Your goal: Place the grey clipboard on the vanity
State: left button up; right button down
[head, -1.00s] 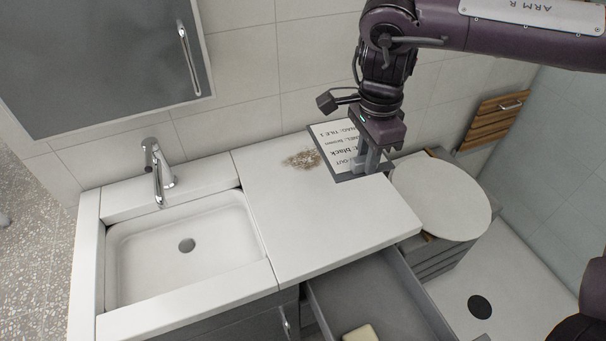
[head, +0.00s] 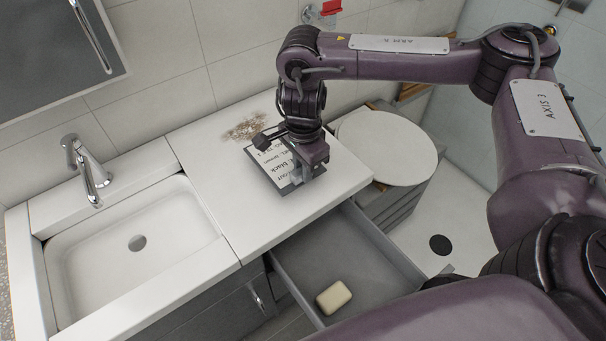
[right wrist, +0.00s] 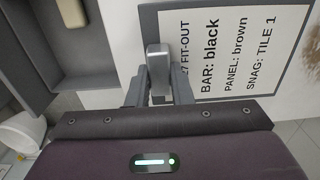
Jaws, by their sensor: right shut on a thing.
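The grey clipboard (head: 268,163) holds a white printed sheet and lies over the right part of the white vanity top (head: 220,190). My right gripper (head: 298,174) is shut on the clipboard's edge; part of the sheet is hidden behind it. In the right wrist view the gripper's fingers (right wrist: 158,78) pinch the grey border of the clipboard (right wrist: 148,25), and the sheet reads "BAR: black, PANEL: brown, SNAG: TILE 1". The clipboard looks about level and close to the top, but I cannot tell whether it touches. My left gripper is not in view.
A sink (head: 130,250) with a tap (head: 86,168) is at the left. A brown patch (head: 246,128) marks the top behind the clipboard. An open drawer (head: 345,262) below holds a soap bar (head: 334,297). A round white lid (head: 385,147) stands at the right.

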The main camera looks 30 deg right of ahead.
notch_tip(320, 180, down, 3)
jog(key=shift+r+b, duration=0.1)
jog(key=shift+b, duration=0.2)
jog(key=shift+f, duration=0.2)
jog(key=shift+f, duration=0.25)
jog(key=c, duration=1.3)
grip_release()
jog(key=shift+r, duration=0.1)
